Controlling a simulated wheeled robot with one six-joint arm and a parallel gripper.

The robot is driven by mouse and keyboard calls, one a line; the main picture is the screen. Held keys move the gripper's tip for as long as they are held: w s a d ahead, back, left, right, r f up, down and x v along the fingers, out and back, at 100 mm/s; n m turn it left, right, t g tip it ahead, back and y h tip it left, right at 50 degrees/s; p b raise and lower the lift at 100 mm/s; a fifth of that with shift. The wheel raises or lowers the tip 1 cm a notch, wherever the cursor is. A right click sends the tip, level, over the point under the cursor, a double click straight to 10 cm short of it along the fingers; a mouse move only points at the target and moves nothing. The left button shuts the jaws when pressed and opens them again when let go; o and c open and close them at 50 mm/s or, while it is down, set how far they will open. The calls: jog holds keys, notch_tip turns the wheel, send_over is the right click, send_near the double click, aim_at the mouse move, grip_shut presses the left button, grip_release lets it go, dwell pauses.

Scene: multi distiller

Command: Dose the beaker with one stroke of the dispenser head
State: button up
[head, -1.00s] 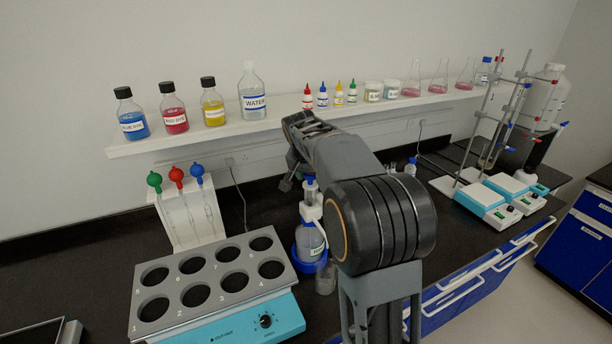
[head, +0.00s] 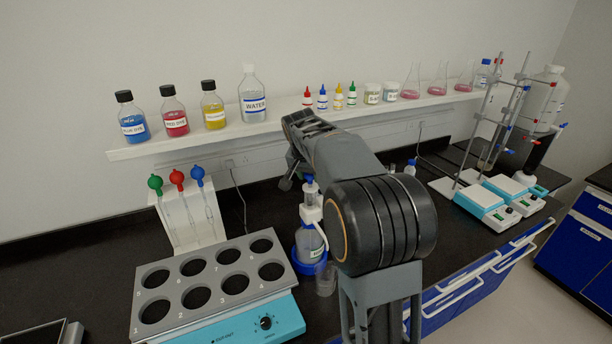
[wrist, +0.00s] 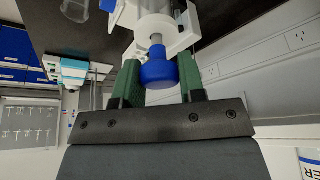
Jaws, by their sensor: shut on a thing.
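The dispenser bottle (head: 311,242) stands upright in a blue ring base on the bench, left of my arm. Its head has a white body (head: 311,214) and a blue plunger knob (head: 309,183). In the wrist view the knob (wrist: 158,73) lies between the green fingers of my gripper (wrist: 160,52). The beaker (head: 326,281), small and clear, stands at the foot of the bottle, partly behind my arm. Its contents cannot be made out. My arm hides most of the gripper in the head view.
A teal heating block (head: 222,283) with numbered wells is front left, a pipette stand (head: 190,222) behind it. A shelf (head: 180,141) with bottles runs along the wall above. Stirrer plates (head: 487,202) and clamp stands are at right.

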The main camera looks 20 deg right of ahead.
jog(key=shift+r+p, duration=0.7)
jog(key=shift+r, duration=0.3)
jog(key=shift+f, duration=0.1)
jog(key=shift+f+b, duration=1.35)
jog(key=shift+f, duration=0.15)
jog(key=o, duration=1)
jog(key=shift+r, duration=0.1)
